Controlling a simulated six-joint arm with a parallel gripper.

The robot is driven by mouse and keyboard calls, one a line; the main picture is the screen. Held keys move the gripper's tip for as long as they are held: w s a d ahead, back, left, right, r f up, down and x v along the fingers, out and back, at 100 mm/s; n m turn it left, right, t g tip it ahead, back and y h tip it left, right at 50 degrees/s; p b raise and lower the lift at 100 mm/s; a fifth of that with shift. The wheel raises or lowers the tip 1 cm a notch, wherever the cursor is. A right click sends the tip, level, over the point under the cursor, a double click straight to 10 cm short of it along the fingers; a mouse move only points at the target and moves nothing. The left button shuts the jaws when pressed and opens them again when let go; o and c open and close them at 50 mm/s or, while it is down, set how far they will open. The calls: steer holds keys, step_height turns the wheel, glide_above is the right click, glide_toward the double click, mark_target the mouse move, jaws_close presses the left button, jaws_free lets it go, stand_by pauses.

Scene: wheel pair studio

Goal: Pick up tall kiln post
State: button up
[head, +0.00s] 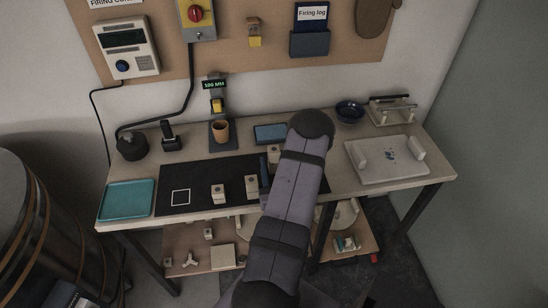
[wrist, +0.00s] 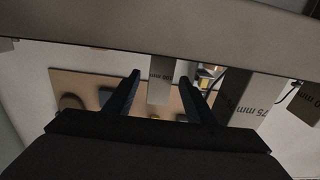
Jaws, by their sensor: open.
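Three pale kiln posts stand on the black mat (head: 200,172) in the head view: a left post (head: 218,194), a middle post (head: 252,186) and one farther back (head: 273,156), partly hidden by my arm. My gripper (wrist: 160,77) is open and low over the mat, right of the middle post. The wrist view is upside down. One post (wrist: 160,88) shows in the gap between the fingers, apparently beyond the tips, its label only partly readable. A wider post marked 75 mm (wrist: 246,97) is outside the fingers to the right. Another post (wrist: 306,100) is cut off at the edge.
A teal tray (head: 127,200) is at the table's left end, beside a white square outline on the mat. A clay cup (head: 220,132) stands under a gauge reading 100 MM (head: 214,85). A white board (head: 388,160) with parts is on the right.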

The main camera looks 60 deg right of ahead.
mark_target(275, 147)
steer(key=shift+c, duration=0.3)
steer(key=c, duration=1.2)
steer(key=shift+d+r, duration=0.1)
steer(key=shift+r, duration=3.6)
steer(key=shift+r+p, duration=0.8)
steer(key=shift+r, duration=0.5)
